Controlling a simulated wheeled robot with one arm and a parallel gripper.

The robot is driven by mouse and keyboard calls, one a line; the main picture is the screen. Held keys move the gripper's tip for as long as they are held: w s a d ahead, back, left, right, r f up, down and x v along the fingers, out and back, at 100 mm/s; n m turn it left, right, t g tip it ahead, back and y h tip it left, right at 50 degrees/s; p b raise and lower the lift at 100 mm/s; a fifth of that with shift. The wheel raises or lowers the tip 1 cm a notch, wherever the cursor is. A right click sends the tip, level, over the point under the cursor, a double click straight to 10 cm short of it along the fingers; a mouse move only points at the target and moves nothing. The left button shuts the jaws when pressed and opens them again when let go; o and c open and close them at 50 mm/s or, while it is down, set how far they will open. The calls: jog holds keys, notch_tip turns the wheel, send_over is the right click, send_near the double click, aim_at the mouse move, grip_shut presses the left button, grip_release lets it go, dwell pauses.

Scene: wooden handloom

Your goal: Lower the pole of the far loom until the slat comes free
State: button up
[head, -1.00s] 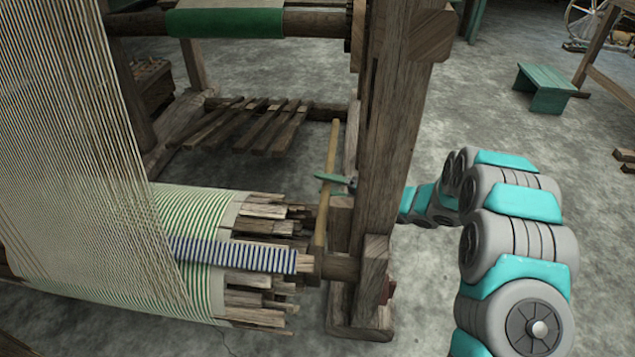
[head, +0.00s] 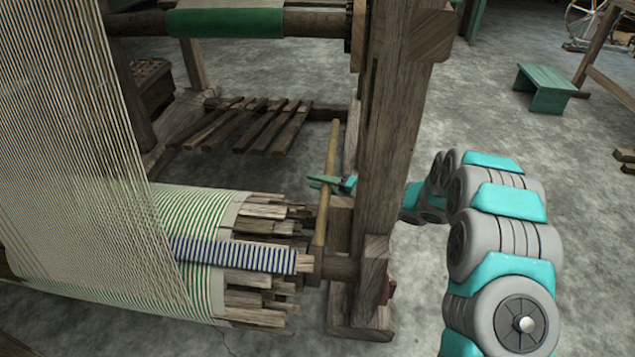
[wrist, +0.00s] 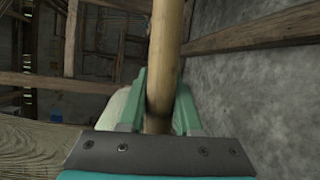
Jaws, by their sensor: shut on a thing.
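The pole (head: 332,150) is a light wooden rod standing nearly upright beside the loom post, its foot at the end of the cloth roller. My gripper (head: 322,184) is shut on the pole around its middle. In the wrist view the pole (wrist: 165,60) runs between the two green fingers (wrist: 160,115). The slat (head: 245,256), striped dark blue and white with a bare wooden end, lies along the cloth roll (head: 215,215), its right end close to the pole's foot. I cannot tell whether the slat is pinned.
The thick loom post (head: 390,150) stands between my arm and the pole's right side. Warp threads (head: 80,130) fill the left. Several wooden treadles (head: 250,125) lie behind. A green bench (head: 543,88) stands at the far right, with open floor around it.

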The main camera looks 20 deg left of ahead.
grip_shut()
jog(key=shift+f, duration=0.1)
dwell(0.8)
